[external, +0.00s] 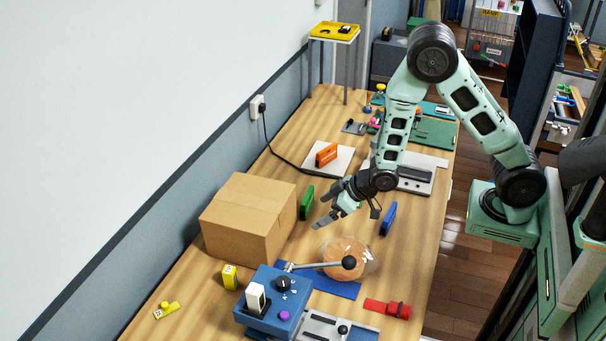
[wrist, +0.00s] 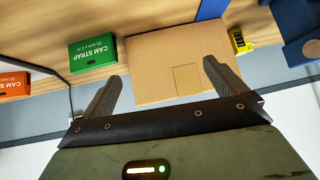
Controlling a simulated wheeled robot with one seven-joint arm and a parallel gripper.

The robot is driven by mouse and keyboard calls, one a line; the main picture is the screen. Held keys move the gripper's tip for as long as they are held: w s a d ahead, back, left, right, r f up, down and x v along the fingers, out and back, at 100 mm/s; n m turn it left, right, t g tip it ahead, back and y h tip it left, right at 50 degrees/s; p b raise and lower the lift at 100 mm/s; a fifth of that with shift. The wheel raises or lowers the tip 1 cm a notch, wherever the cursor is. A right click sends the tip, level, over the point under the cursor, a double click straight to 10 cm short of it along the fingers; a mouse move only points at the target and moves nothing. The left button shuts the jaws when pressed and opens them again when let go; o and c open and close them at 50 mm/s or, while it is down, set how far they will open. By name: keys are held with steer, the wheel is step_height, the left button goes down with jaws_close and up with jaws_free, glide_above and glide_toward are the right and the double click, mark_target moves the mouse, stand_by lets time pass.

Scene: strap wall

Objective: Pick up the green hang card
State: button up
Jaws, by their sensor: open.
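The green hang card (external: 307,202) stands upright on the table, close to the right side of a cardboard box in the external view. In the wrist view the green card (wrist: 93,54) shows "CAM STRAP" lettering at upper left, just beyond the left fingertip and outside the gap between the fingers. My gripper (external: 322,209) is open and empty. It hangs above the table on the right of the card in the external view. In the wrist view my gripper (wrist: 164,72) has its fingers spread, with the box behind the gap.
The cardboard box (external: 248,218) stands beside the card; it also fills the wrist view's middle (wrist: 165,52). An orange card (external: 326,154) sits on a white pad farther back. A blue card (external: 388,219), a clear-domed item (external: 348,258) and a blue device (external: 273,302) stand nearby.

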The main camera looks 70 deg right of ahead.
steer(key=w+d+f+t, duration=0.2)
steer(key=w+d+f, duration=0.15)
steer(key=d, duration=0.35)
steer(key=t, duration=0.3)
glide_toward(310, 197)
steer(key=w, duration=0.1)
steer(key=w+a, duration=0.1)
steer(key=w, duration=0.1)
steer(key=shift+f+h, duration=0.25)
steer(key=shift+h, duration=0.05)
steer(key=shift+x, duration=1.15)
steer(key=shift+d+p+x, duration=0.2)
steer(key=shift+p+x, duration=1.15)
steer(key=shift+x, duration=1.25)
steer(key=shift+s+a+f, duration=0.1)
steer(key=shift+f, duration=0.05)
steer(key=c, duration=0.6)
